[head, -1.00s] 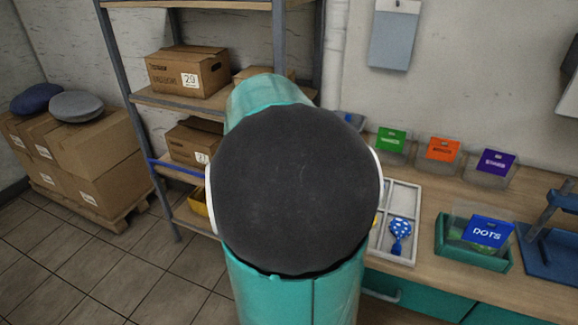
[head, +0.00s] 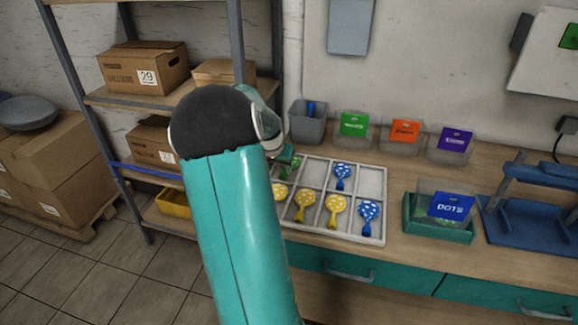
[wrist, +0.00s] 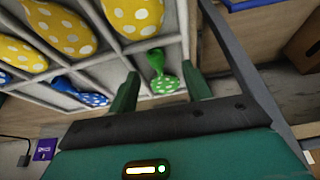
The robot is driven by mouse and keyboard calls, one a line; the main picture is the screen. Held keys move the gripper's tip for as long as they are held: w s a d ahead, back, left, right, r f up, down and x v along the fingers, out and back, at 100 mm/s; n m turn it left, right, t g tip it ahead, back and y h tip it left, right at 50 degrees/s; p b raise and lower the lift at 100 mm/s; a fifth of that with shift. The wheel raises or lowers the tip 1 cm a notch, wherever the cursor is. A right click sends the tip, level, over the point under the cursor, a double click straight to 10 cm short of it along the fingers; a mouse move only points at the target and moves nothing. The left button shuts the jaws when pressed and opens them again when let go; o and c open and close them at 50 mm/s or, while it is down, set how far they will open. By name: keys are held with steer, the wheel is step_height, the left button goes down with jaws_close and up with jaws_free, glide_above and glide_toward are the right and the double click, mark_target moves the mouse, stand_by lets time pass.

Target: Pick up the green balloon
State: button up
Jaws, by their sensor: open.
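The green balloon (wrist: 166,84) lies flat in a compartment of the white tray, seen in the wrist view. It has white dots and a plain green neck. My gripper (wrist: 160,76) is open, with one dark green finger on each side of the balloon in the picture. Whether the fingers touch it or hover above it I cannot tell. In the head view my arm reaches to the far left part of the tray (head: 372,182), and my gripper (head: 287,160) shows there only in part. The green balloon is mostly hidden there.
Several dotted balloons lie in other compartments, among them a yellow one (head: 337,207) and a blue one (head: 369,214). A grey bin (head: 307,128) and small labelled boxes stand behind the tray. The DOTS box (head: 440,230) is on the right. A shelf rack (head: 62,60) stands at left.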

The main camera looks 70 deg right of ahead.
mark_target(283, 174)
steer(key=shift+s+d+f, duration=0.15)
steer(key=shift+d+f, duration=0.05)
steer(key=shift+f, duration=0.2)
steer(key=x, duration=0.4)
steer(key=shift+s+d+f, duration=0.1)
steer(key=shift+d, duration=0.1)
steer(key=c, duration=0.9)
